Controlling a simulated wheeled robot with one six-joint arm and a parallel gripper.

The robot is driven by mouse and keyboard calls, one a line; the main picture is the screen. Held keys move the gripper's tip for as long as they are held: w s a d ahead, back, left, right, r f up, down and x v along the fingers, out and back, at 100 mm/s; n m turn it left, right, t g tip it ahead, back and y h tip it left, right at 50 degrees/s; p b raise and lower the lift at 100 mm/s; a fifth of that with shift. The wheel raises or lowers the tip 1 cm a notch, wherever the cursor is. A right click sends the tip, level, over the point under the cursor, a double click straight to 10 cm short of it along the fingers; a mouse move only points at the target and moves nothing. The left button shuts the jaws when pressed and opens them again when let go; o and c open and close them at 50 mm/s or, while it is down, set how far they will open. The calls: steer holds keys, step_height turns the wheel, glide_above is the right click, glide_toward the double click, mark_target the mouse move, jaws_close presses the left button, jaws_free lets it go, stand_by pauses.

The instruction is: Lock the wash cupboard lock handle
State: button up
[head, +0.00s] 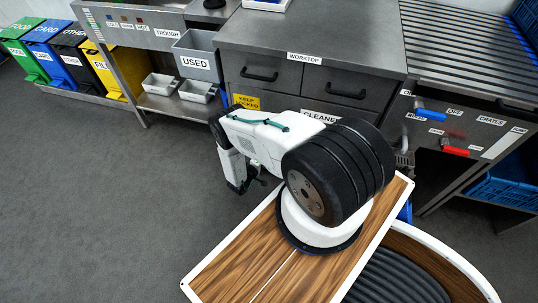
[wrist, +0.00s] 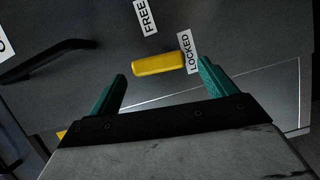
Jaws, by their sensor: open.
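The yellow lock handle (wrist: 158,64) lies on the grey cupboard front in the wrist view. Its right end lies at the LOCKED label (wrist: 189,52); the FREE label (wrist: 147,17) is above, away from it. My gripper (wrist: 162,72) is open, with one green finger on either side of the handle in the picture. I see no finger touching it, and the gap in depth is hard to judge. In the head view my arm covers the lock handle; the CLEANER label (head: 318,117) and the yellow KEEP LOCKED sign (head: 246,101) show on that cupboard.
A black bar handle (wrist: 48,58) stands out from the cupboard front, left of my gripper. The worktop (head: 305,40) and its drawers are above. A blue lever (head: 431,115) and a red lever (head: 455,150) stick out to the right. The floor at left is clear.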

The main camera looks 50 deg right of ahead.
steer(key=a, duration=0.6)
steer(key=shift+s+r, duration=0.15)
steer(key=shift+s, duration=0.1)
